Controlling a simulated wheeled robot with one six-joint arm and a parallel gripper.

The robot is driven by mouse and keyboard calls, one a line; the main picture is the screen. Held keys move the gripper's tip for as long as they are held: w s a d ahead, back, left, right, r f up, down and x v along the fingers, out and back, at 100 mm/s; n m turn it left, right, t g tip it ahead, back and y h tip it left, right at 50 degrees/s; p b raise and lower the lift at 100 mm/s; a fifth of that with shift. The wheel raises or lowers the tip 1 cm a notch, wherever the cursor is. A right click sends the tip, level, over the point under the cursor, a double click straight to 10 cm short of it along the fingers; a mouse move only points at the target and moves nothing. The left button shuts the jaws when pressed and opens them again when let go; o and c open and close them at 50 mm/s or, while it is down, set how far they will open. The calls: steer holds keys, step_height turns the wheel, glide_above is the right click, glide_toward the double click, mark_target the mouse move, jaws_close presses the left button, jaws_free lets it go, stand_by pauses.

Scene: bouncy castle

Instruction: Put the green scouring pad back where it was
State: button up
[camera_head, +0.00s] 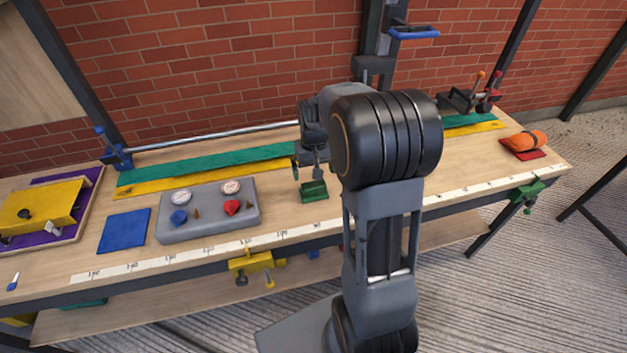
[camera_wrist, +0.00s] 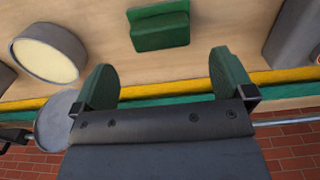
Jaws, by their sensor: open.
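The green scouring pad (camera_head: 314,191) lies on the wooden bench top, to the right of the grey gauge box. It also shows in the wrist view (camera_wrist: 160,28), near the top edge. My gripper (camera_head: 308,172) is over the bench just behind the pad. In the wrist view my gripper (camera_wrist: 163,78) has its two green-tipped fingers wide apart with nothing between them. The pad is beyond the fingertips there and apart from them. My arm hides part of the bench to the right of the pad.
The grey gauge box (camera_head: 208,212) with knobs stands left of the pad, with a blue mat (camera_head: 124,231) beyond it. A round cream-faced object (camera_wrist: 48,52) shows in the wrist view. An orange roll (camera_head: 526,140) lies at the far right. Green and yellow strips run along the back.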

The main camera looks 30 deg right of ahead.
step_height(320, 180, up, 3)
steer(key=shift+s+f, duration=0.1)
steer(key=s+a+r+n+t, duration=0.1)
steer(key=s+a+r, duration=0.1)
steer(key=s+a, duration=0.3)
steer(key=s+a+r+n+t, duration=0.1)
steer(key=s+a, duration=0.3)
steer(key=s, duration=0.6)
steer(key=shift+s+a+r+t, duration=0.4)
steer(key=shift+r+t, duration=0.15)
steer(key=shift+t, duration=0.15)
steer(key=shift+n, duration=0.3)
step_height(320, 180, up, 4)
steer(key=p, duration=0.3)
steer(key=shift+r+p, duration=0.1)
steer(key=shift+p, duration=0.3)
steer(key=shift+f, duration=0.2)
